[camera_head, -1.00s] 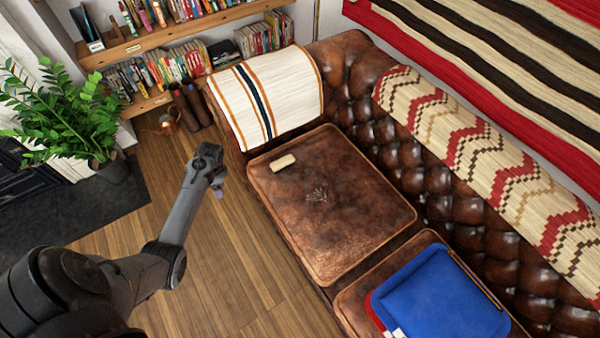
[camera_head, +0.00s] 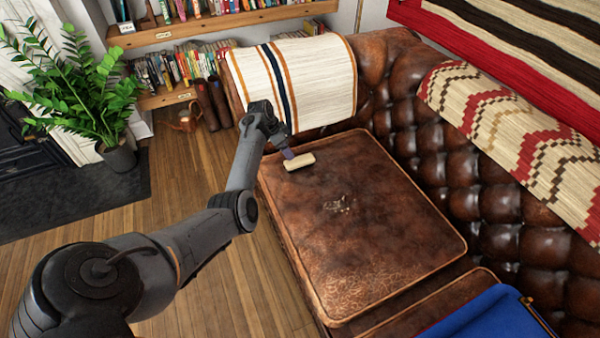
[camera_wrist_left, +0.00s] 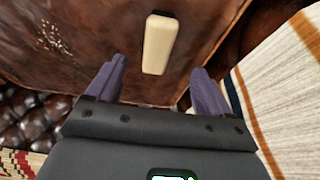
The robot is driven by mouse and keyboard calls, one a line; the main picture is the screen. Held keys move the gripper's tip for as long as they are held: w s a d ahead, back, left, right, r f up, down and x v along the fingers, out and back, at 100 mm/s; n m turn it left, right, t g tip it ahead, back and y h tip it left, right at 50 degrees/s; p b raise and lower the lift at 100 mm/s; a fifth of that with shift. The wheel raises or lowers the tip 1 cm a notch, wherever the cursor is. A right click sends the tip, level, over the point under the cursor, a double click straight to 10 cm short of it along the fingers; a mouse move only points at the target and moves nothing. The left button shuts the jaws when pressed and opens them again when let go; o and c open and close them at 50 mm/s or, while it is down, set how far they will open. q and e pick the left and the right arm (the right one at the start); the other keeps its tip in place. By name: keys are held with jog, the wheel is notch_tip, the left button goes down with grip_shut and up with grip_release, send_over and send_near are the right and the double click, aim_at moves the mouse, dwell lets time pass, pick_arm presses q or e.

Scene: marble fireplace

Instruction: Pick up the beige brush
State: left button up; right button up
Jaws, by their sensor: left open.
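The beige brush (camera_head: 299,162) lies on the brown leather seat cushion (camera_head: 370,240) near its far left corner. It is a small, pale oblong block. In the left wrist view, the brush (camera_wrist_left: 158,45) lies ahead of and between the two purple fingers, apart from both. My left gripper (camera_head: 288,154) is over the cushion's corner, right beside the brush in the head view. In the left wrist view, the left gripper (camera_wrist_left: 155,85) is open with nothing between its fingers. My right gripper is not in view.
A striped cream blanket (camera_head: 310,80) drapes over the sofa arm behind the brush. The tufted sofa back (camera_head: 480,190) rises at the right. A blue cushion (camera_head: 490,315) is at the bottom right. A potted plant (camera_head: 75,90) and bookshelf (camera_head: 190,35) stand behind.

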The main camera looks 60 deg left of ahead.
aim_at(296, 160)
pick_arm(q)
jog(key=shift+w+d+f+b, duration=0.1)
jog(key=shift+w+f+b, duration=0.25)
jog(key=shift+w+f, duration=0.1)
jog(key=b+x, duration=0.2)
jog(key=x, duration=0.1)
jog(key=shift+w+f, duration=0.1)
jog(key=shift+w, duration=0.1)
jog(key=shift+b+x, duration=0.65)
jog(key=shift+x, duration=0.1)
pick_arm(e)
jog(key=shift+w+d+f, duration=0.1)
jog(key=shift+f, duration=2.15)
pick_arm(q)
jog(key=b+x, duration=0.4)
jog(key=shift+s+d, duration=0.1)
jog(key=shift+s, duration=0.05)
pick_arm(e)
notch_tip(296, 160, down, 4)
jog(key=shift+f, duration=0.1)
pick_arm(q)
jog(key=shift+w+f+b, duration=0.25)
jog(key=shift+f+b, duration=0.25)
jog(key=shift+b, duration=0.05)
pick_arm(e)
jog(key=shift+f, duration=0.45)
pick_arm(q)
jog(key=c, duration=1.1)
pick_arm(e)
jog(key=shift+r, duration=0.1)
